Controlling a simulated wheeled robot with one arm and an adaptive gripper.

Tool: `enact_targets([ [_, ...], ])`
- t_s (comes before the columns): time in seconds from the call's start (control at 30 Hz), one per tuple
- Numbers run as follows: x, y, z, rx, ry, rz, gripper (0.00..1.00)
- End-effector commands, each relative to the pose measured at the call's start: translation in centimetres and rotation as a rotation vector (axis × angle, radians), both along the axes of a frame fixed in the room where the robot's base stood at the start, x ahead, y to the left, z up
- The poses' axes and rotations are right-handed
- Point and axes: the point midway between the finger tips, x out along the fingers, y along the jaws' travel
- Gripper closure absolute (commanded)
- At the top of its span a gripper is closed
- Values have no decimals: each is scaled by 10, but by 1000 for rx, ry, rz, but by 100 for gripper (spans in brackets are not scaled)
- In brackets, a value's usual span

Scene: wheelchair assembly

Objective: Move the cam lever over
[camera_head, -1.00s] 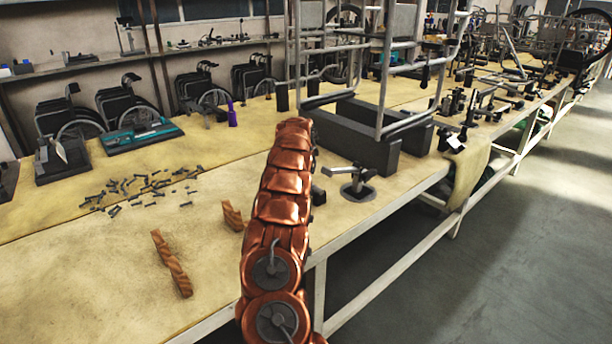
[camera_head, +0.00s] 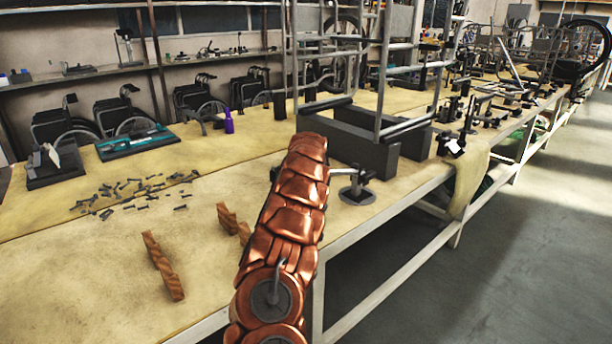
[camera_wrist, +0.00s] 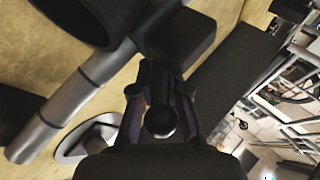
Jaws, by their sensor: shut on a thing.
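The cam lever's fixture (camera_head: 357,188) stands on the bench near its front edge, with a round base, a short post and a light bar reaching left behind my copper arm. In the wrist view, the lever's dark round knob (camera_wrist: 160,121) sits between the two fingers of my gripper (camera_wrist: 161,98), which is shut on it. A grey metal cylinder and a dark block of the fixture (camera_wrist: 92,82) lie just beyond the fingers at the left. In the head view my arm hides the gripper and the held end of the lever.
A metal frame stands on dark grey blocks (camera_head: 366,150) just behind the fixture. Wooden pieces (camera_head: 163,266) and loose bolts (camera_head: 130,192) lie to the left. A purple bottle (camera_head: 228,121) stands farther back. The bench's front left is mostly clear.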

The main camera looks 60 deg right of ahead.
Motion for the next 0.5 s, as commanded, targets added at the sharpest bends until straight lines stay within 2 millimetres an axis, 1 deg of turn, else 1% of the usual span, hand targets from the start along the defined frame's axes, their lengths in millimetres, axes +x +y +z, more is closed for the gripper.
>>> enact_targets([
  [0.03, -1, -2, 3, -6, -4, -3, 100],
  [0.1, -1, -2, 3, -6, -4, -3, 100],
  [0.13, -1, -2, 3, -6, -4, -3, 83],
  [0.37, 0, -1, 1, -3, -1, -1, 59],
  [0.5, 0, 0, 1, -1, 0, 0, 59],
])
